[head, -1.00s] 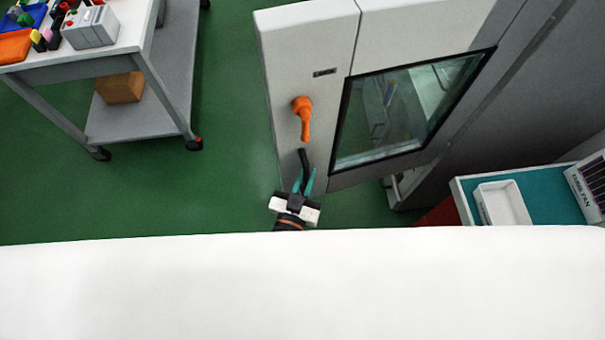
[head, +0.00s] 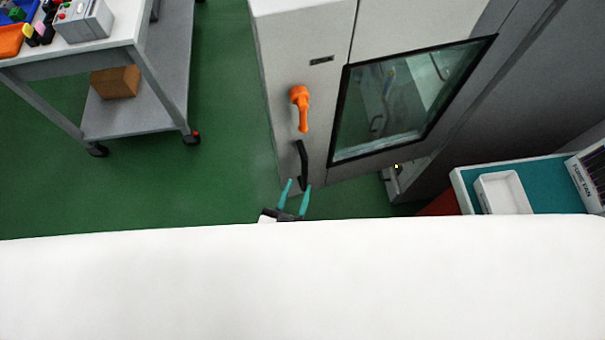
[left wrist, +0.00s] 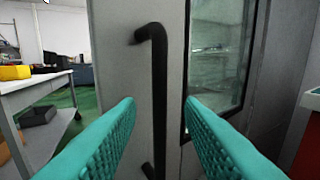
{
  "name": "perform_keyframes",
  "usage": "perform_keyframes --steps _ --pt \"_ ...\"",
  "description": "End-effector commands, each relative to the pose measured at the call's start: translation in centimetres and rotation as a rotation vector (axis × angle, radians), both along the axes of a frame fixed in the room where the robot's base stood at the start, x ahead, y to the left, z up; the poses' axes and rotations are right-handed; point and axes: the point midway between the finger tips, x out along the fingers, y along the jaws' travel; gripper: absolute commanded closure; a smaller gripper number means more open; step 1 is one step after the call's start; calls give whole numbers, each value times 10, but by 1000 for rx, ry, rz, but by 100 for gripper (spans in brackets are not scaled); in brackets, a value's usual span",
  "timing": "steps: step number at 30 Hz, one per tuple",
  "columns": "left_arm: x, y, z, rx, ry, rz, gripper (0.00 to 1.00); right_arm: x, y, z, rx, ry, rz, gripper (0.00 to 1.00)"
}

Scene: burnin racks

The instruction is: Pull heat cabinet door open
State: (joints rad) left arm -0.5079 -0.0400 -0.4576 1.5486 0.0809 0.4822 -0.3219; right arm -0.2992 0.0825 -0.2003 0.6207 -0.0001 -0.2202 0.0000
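The heat cabinet door (head: 275,70) is a pale panel with a dark-framed window (head: 410,100). It carries an orange lever (head: 300,108) that points down, and a black bar handle (head: 303,165) below it. My left gripper (head: 293,186) is open, its teal fingertips just short of the handle's lower end in the head view. In the left wrist view, the black handle (left wrist: 159,90) stands upright ahead, in line with the gap between the teal fingers (left wrist: 160,105); nothing is gripped. I cannot tell whether the door is ajar. My right gripper is not in view.
A grey cart (head: 140,55) with a brown box (head: 115,82) on its lower shelf stands at the left. A teal-topped bench (head: 550,190) with a white tray (head: 503,192) is at the right. Green floor (head: 225,150) is clear between cart and cabinet.

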Motion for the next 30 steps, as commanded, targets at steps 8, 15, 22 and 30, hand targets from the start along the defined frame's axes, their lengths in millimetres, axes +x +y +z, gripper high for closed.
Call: perform_keyframes --steps 8,15,22,30 --pt "-46 17 -2 1 1 -1 66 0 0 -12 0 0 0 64" --pt "-55 20 0 1 -1 0 66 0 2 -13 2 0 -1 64" --pt "-55 20 0 1 -1 0 66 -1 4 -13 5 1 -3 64" --pt "-55 20 0 1 0 0 66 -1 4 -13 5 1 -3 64"
